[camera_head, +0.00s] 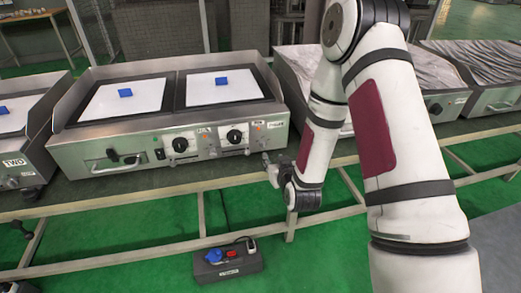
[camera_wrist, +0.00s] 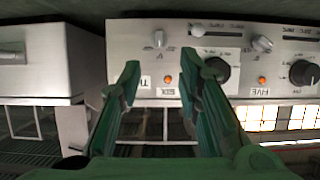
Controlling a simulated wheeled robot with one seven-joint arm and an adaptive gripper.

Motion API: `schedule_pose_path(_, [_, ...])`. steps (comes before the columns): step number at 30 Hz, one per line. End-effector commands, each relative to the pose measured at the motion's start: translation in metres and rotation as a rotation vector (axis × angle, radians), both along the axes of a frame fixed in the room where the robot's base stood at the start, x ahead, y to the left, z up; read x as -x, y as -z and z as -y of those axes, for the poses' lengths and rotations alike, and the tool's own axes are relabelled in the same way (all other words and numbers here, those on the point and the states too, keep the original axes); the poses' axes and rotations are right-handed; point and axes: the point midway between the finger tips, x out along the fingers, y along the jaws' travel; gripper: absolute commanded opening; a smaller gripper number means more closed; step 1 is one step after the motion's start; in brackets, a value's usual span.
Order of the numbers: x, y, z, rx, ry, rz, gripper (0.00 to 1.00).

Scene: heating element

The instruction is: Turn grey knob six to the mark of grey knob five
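The heater's front panel (camera_head: 150,157) faces me in the head view; its small grey knobs are too small there to identify. The wrist view is upside down. A grey knob (camera_wrist: 158,38), apparently knob six, shows above the SIX label (camera_wrist: 168,91). Another grey knob (camera_wrist: 262,43), apparently knob five, sits tilted above the FIVE label (camera_wrist: 263,91). Their mark settings are too small to read. My gripper (camera_wrist: 159,66) is open and empty, its green fingers on either side of the SIX label. Its head view position (camera_head: 267,160) is at the panel's right end, apart from the knobs.
Black knobs (camera_wrist: 217,68) (camera_wrist: 304,72) and orange lights sit near the grey knobs. The heater carries two white plates (camera_head: 124,99) (camera_head: 222,87), each with a blue block. Other units stand to either side. A box with a blue plug (camera_head: 213,256) lies below the bench.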

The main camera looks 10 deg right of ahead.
Motion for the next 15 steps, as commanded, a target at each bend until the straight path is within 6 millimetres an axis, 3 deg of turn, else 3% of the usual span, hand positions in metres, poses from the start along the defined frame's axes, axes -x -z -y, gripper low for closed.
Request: schedule_pose_path(15, [-0.089,0.037,0.0,-0.001,0.001,0.001,0.32])
